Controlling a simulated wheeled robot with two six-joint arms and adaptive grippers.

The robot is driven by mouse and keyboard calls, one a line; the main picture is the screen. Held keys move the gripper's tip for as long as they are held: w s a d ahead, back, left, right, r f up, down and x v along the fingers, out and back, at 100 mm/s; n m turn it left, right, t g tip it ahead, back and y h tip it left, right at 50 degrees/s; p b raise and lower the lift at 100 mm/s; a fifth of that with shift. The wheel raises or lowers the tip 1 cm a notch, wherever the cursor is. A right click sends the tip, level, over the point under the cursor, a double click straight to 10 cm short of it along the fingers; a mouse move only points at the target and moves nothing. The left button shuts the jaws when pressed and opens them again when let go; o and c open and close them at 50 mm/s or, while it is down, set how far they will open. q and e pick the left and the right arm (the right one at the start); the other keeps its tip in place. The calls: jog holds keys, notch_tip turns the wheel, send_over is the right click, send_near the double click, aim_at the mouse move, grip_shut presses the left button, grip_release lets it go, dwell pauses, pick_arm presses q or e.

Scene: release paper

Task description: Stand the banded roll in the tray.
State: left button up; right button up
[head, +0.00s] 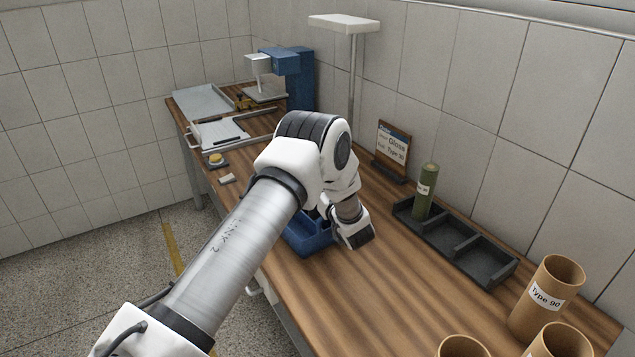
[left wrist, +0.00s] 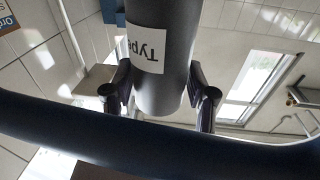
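My left gripper (head: 353,232) is low over the middle of the table, at the right side of a blue open bin (head: 305,240); my arm hides part of the bin. In the left wrist view its two fingers (left wrist: 160,100) are closed on either side of a dark grey roll (left wrist: 163,85) with a white "Type" label. That roll cannot be made out in the head view. A dark green roll (head: 426,190) with a white label stands upright in the far end of a black divided tray (head: 478,256). The tray's nearer compartments look empty. My right gripper is not in view.
Brown "Type 90" tubes (head: 545,298) stand at the near right. A sign (head: 392,145) stands by the wall behind the tray. A blue-and-white machine (head: 285,75) and papers are at the far end. Table between bin and tray is clear. A dark bar (left wrist: 150,145) crosses the wrist view.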

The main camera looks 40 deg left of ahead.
pick_arm(q)
jog(key=shift+o, duration=0.4)
jog(key=shift+a, duration=0.1)
jog(key=b+v, duration=0.3)
jog(key=v, duration=0.9)
jog(key=shift+r+b, duration=0.3)
